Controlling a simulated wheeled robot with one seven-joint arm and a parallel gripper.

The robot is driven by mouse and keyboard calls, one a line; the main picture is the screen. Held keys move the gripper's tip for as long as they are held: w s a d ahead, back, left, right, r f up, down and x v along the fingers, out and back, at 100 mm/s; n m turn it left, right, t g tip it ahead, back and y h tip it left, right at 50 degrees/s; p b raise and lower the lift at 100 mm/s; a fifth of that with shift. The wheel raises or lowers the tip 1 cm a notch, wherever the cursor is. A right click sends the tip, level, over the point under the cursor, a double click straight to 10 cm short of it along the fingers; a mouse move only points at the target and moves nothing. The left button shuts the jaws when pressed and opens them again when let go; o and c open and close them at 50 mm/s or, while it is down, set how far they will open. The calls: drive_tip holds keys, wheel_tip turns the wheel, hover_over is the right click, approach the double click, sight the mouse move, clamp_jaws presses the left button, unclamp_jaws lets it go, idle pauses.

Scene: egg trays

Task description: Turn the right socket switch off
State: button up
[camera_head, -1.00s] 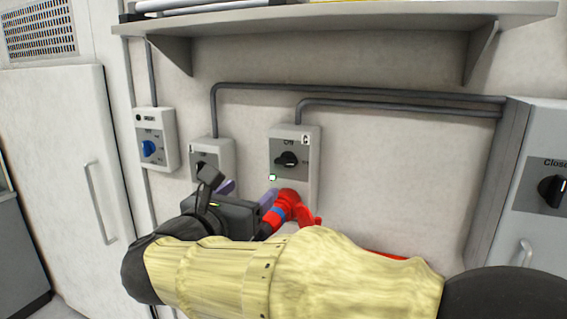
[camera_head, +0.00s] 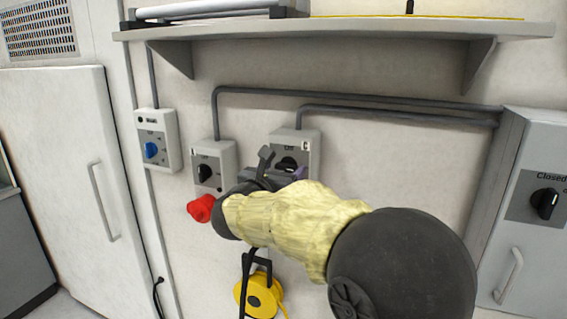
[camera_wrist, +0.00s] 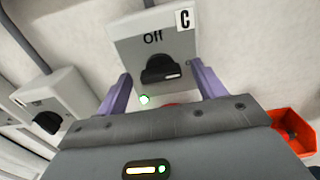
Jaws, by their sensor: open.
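The right socket box (camera_head: 308,142), marked C, is on the wall and also shows ahead in the wrist view (camera_wrist: 128,48). Its black knob (camera_head: 288,163) lies roughly crosswise below the word Off; in the wrist view the knob (camera_wrist: 160,68) has a white mark toward its right end. My gripper (camera_head: 272,174) is in front of this box. In the wrist view my gripper (camera_wrist: 163,82) is open, with one purple finger on each side of the knob in the picture. Contact cannot be told. My arm hides the lower part of the box in the head view.
A left socket box (camera_head: 226,160) with a black knob stands beside it, then a box with a blue knob (camera_head: 151,150). A shelf (camera_head: 350,33) is above. A red plug-like part (camera_head: 201,208) and a yellow reel (camera_head: 262,298) are below. A grey cabinet (camera_head: 515,150) is at right.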

drive_tip(key=shift+w+d, duration=0.2)
drive_tip(key=shift+w, duration=0.4)
drive_tip(key=c, duration=1)
